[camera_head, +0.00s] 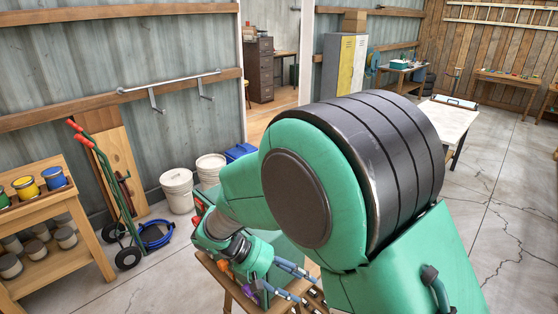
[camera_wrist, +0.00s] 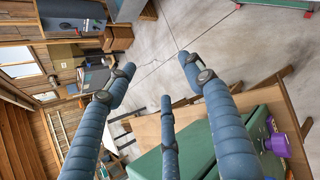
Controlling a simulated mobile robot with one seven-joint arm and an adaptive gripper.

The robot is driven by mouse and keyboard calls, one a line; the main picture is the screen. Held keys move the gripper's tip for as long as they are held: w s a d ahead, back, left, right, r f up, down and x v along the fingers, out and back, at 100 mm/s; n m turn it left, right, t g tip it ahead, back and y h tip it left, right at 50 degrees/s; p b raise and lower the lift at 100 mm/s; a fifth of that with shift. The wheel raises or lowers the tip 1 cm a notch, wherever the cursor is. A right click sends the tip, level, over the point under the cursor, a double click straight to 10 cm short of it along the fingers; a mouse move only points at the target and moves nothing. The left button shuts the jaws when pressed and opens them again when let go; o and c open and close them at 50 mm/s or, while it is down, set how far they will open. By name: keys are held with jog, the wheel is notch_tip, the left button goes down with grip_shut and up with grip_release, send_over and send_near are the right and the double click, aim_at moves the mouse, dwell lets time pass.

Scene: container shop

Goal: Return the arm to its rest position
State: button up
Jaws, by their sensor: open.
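My arm, green with dark bands, fills the middle and right of the head view and bends down toward a small wooden table (camera_head: 212,268). My gripper (camera_head: 297,283) is low in that view, over or beside the table; the arm partly hides the area. In the wrist view my gripper (camera_wrist: 157,58) shows blue ribbed fingers spread apart, with nothing between them. A green box (camera_wrist: 195,150) on the wooden table (camera_wrist: 275,105) lies beyond the fingers. A purple object (camera_wrist: 278,144) is beside the box at the right.
At left are a workbench (camera_head: 45,215) with paint cans, a hand truck (camera_head: 105,190) and white buckets (camera_head: 177,190). A cabinet (camera_head: 345,65), a pale table (camera_head: 447,118) and a back bench (camera_head: 508,77) stand farther off. Open cracked floor (camera_head: 505,215) lies at right.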

jog(key=s+d+r+m+t+y, duration=0.3)
jog(key=s+d+r+m+y, duration=0.2)
jog(key=s+d+r, duration=0.3)
jog(key=s+d+r+m+t+y+p, duration=0.1)
jog(key=s+d+r+m+t+y, duration=0.2)
jog(key=s+d+r+m+y, duration=0.2)
jog(key=shift+s+d+r, duration=1.45)
jog(key=shift+s+r, duration=1.55)
jog(key=shift+r, duration=1.3)
